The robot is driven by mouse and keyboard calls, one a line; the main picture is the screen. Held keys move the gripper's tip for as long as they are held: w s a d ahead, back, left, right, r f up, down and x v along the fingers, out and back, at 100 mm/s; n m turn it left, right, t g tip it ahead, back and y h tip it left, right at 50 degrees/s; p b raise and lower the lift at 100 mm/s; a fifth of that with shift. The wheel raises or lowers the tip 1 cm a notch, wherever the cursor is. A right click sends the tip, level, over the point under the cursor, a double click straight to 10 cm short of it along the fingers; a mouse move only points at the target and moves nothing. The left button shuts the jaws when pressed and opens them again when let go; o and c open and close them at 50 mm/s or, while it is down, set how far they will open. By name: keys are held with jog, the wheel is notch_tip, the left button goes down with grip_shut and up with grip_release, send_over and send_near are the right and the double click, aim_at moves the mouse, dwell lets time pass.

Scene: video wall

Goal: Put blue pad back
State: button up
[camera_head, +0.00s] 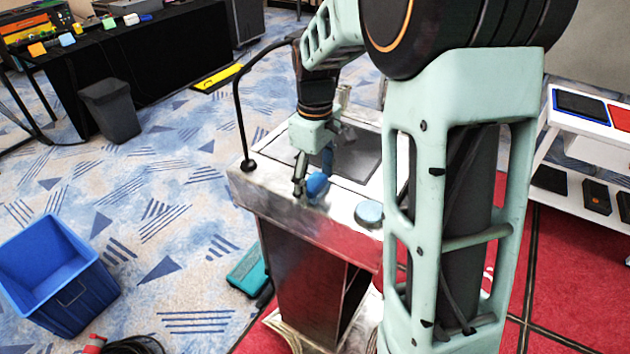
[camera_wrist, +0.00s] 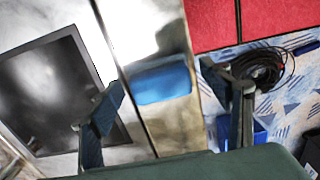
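A small blue object (camera_head: 317,185), which looks like the blue pad, is at the front metal edge of the lectern top (camera_head: 338,205). In the wrist view the blue pad (camera_wrist: 160,83) is a rounded block lying across the metal strip, ahead of and between the fingers. My gripper (camera_head: 312,178) points down over the lectern's near left edge. In the wrist view my gripper (camera_wrist: 168,98) has its fingers wide apart, with no visible contact on the pad. In the head view the gripper partly hides the pad.
A light-blue round item (camera_head: 369,213) sits on the lectern to the right. A dark screen (camera_head: 357,160) is set into its top. A blue bin (camera_head: 60,275) stands on the floor at left. A white shelf (camera_head: 590,128) at right holds blue-edged and red pads.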

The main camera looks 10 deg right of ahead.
aim_at(315, 182)
jog(key=shift+r, duration=0.1)
notch_tip(315, 182, up, 12)
dwell(0.5)
